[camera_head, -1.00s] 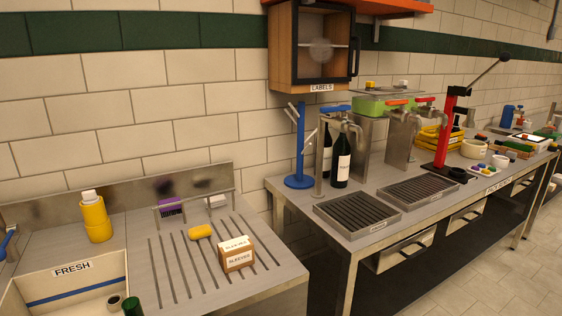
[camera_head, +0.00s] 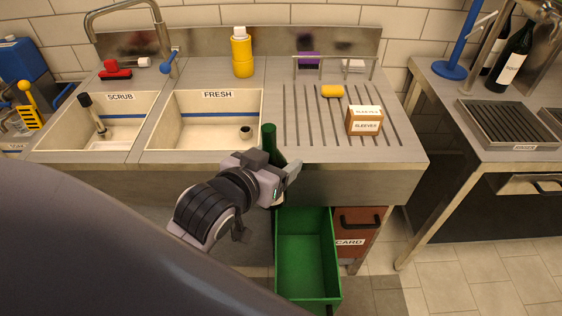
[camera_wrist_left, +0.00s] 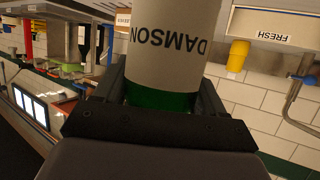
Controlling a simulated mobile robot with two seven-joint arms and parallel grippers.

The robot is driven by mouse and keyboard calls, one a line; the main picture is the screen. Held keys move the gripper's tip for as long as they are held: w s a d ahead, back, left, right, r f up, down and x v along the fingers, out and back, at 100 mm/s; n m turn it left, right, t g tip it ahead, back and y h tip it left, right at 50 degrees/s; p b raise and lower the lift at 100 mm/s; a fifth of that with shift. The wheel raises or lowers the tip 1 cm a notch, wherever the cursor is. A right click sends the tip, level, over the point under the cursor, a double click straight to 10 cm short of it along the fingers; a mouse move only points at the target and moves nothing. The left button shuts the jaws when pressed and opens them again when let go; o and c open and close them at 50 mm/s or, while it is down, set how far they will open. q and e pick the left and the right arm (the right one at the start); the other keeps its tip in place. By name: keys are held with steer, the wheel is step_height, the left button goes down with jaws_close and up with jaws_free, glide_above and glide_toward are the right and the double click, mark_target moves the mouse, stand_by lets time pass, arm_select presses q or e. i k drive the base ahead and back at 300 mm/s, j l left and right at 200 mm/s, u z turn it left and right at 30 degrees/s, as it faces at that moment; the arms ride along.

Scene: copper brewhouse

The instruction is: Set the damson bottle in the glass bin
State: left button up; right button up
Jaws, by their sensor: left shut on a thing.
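The damson bottle (camera_head: 270,138) is dark green, held roughly upright in front of the counter, its neck rising past the counter edge. My left gripper (camera_head: 282,182) is shut on it and hides much of its body. In the left wrist view, the bottle's pale label (camera_wrist_left: 172,65) reads DAMSON, with green glass between the fingers. A green open bin (camera_head: 306,257) stands pulled out below the counter. It looks empty, and no label shows on it. The bottle appears above its back left part; the height between them is hard to tell. My right gripper is not in view.
A brown bin (camera_head: 358,222) marked CARD sits right of the green bin. The counter front (camera_head: 345,186) is close behind the bottle. The FRESH sink (camera_head: 205,135) lies behind left; a sleeves box (camera_head: 364,122) is on the drainboard. Another dark bottle (camera_head: 511,55) stands at right.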

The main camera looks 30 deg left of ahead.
mark_target(301, 283)
steer(key=z, duration=1.95)
steer(key=i+l+z, duration=0.1)
steer(key=z, duration=0.65)
steer(key=i+z, duration=0.15)
steer(key=z, duration=0.2)
steer(key=i+z, duration=0.15)
steer(key=z, duration=0.2)
steer(key=i+z, duration=0.15)
steer(key=z, duration=0.2)
steer(key=i+j+z, duration=0.35)
steer(key=i+z, duration=0.15)
steer(key=i+j, duration=0.1)
steer(key=i, duration=0.75)
